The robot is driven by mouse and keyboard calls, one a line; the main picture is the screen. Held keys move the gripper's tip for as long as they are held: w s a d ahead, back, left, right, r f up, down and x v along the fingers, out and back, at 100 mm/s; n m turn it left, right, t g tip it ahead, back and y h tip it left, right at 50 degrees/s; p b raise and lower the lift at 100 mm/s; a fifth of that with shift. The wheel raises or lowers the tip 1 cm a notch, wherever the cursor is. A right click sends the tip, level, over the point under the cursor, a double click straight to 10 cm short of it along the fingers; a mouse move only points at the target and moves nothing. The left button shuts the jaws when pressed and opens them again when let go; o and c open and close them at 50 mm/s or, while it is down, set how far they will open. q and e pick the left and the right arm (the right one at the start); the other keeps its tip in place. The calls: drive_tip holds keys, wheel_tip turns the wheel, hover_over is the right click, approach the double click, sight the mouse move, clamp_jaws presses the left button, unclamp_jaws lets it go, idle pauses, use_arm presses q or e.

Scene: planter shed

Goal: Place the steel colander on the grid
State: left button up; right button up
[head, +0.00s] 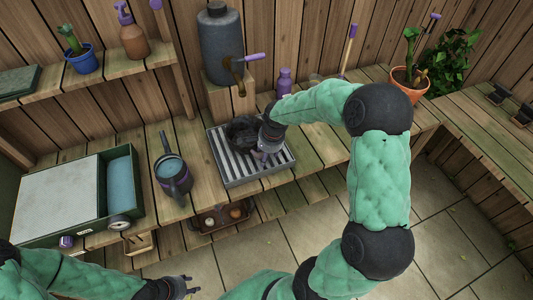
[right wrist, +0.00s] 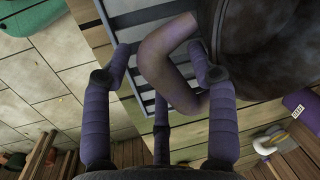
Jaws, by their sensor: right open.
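The steel colander (head: 241,134) looks dark and round in the head view. It appears to sit on the far part of the slatted grey grid (head: 234,172), partly hidden by my right gripper (head: 266,150). In the right wrist view the colander (right wrist: 265,45) fills the upper right, and its looped handle (right wrist: 165,60) lies between the purple fingers of the right gripper (right wrist: 163,75). Those fingers are spread, not closed on the handle. A corner of the grid (right wrist: 118,8) shows behind it. My left gripper (head: 188,286) is low at the bottom edge, empty, its fingers apart.
A large grey bottle (head: 220,45) on a wooden block and a purple bottle (head: 284,82) stand behind. A small tray (head: 222,217) sits on the lower shelf. The right bench (head: 475,125) is mostly clear.

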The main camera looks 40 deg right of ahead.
drive_tip(key=shift+r, duration=0.15)
wheel_tip(320, 180, up, 12)
drive_tip(key=s+p, duration=0.2)
drive_tip(key=p, duration=0.1)
drive_tip(key=shift+s+d+f, duration=0.15)
drive_tip(key=shift+d+f, duration=0.05)
